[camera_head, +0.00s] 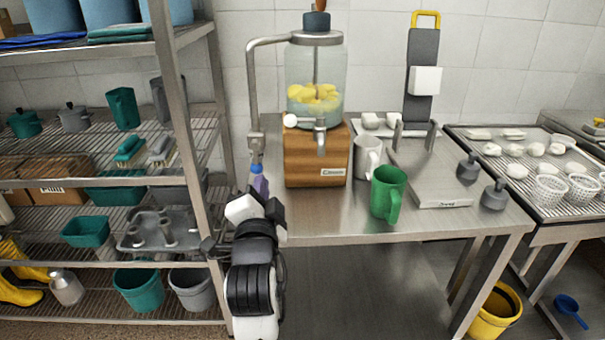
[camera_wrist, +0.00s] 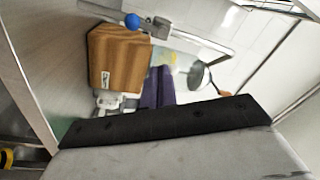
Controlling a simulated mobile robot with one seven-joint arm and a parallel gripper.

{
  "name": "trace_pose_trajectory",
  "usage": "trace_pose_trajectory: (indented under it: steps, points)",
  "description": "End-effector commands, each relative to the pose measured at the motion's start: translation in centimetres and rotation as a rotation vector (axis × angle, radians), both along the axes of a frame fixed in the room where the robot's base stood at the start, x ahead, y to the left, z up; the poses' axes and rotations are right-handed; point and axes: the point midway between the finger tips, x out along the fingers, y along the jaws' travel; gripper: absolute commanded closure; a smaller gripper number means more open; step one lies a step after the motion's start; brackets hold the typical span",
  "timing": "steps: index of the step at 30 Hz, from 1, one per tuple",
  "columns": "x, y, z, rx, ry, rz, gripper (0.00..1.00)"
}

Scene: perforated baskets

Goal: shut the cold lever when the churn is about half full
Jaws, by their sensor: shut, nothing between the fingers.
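The churn is a glass jar (camera_head: 315,75) with a metal lid, standing on a wooden block (camera_head: 315,160) with a small tap in front. Yellow lumps (camera_head: 318,93) lie in its lower half; pale liquid seems to be around them, its level hard to read. A metal pipe (camera_head: 252,85) bends over to the lid. The cold lever's blue knob (camera_head: 257,168) is low on that pipe, left of the block; the wrist view shows it too (camera_wrist: 132,21). My gripper (camera_head: 260,184), with purple fingers (camera_wrist: 158,88), is shut and empty just below the knob; contact cannot be told.
A metal shelf rack (camera_head: 185,120) stands close left of my arm. The table's front left is clear.

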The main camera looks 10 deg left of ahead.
Motion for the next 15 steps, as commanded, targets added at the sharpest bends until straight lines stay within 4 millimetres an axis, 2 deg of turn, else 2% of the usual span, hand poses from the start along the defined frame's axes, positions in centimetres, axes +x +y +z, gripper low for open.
trace_pose_trajectory:
  steps: [3, 8, 11, 15]
  points:
    - [0.6, -1.2, -1.3, 0.028, 0.069, -0.033, 1.0]
    - [1.7, -1.4, -1.6, 0.037, 0.089, -0.044, 1.0]
    - [3.1, -1.0, -1.4, 0.036, 0.088, -0.043, 1.0]
    - [6.0, -0.4, -1.2, 0.036, 0.087, -0.042, 1.0]
